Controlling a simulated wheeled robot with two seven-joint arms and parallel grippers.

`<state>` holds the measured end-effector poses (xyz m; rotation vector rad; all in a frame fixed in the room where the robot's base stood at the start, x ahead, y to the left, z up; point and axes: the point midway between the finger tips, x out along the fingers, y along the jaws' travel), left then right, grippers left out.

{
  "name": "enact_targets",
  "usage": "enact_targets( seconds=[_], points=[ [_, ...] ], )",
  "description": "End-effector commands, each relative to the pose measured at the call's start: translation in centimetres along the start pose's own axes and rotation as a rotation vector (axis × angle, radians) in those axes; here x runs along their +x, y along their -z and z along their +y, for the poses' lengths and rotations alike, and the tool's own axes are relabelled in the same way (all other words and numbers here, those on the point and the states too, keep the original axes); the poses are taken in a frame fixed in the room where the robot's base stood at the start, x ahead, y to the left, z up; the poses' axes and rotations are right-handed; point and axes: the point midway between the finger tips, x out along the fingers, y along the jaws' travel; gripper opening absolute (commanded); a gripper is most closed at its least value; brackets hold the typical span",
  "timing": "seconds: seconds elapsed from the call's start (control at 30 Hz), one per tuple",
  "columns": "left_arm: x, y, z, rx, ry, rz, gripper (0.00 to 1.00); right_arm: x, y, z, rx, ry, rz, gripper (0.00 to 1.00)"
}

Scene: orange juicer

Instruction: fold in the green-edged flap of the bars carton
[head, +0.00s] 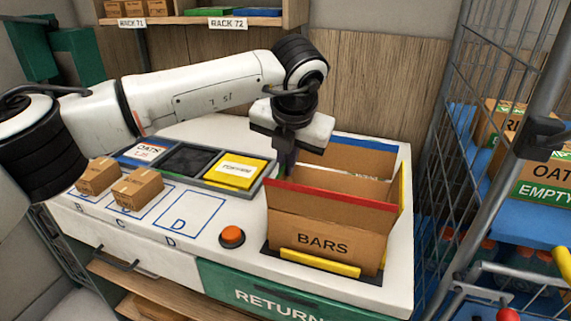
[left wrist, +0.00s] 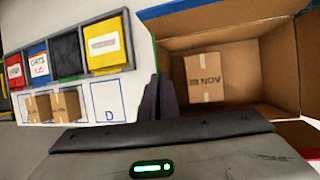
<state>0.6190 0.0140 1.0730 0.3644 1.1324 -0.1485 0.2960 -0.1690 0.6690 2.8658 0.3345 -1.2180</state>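The bars carton (head: 322,232) stands open at the front right of the white worktop. Its red-edged flap (head: 335,193) stands up at the front, a blue edge (head: 365,142) shows at the back and a yellow edge at the right. In the left wrist view the fingers (left wrist: 159,100) are beside the carton's opening. My right gripper is out of view.
A small box marked NOV (left wrist: 205,78) lies inside the carton. An orange button (head: 232,236) is left of the carton, with a yellow bar (head: 320,263) in front. Small boxes (head: 137,188) and coloured trays (head: 235,172) stand left. A wire cage (head: 450,130) rises at right.

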Motion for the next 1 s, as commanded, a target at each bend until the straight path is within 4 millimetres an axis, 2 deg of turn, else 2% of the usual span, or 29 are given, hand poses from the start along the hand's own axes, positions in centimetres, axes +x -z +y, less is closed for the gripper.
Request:
enact_targets(
  seconds=[0.6, 1.0],
  points=[
    [0.6, 0.2, -2.4, 0.164, -0.394, -0.003, 0.0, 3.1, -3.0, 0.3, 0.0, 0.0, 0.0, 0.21],
    [0.7, 0.2, -2.8, 0.212, -0.514, -0.003, 0.0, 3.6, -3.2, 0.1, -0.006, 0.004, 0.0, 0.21]
  ],
)
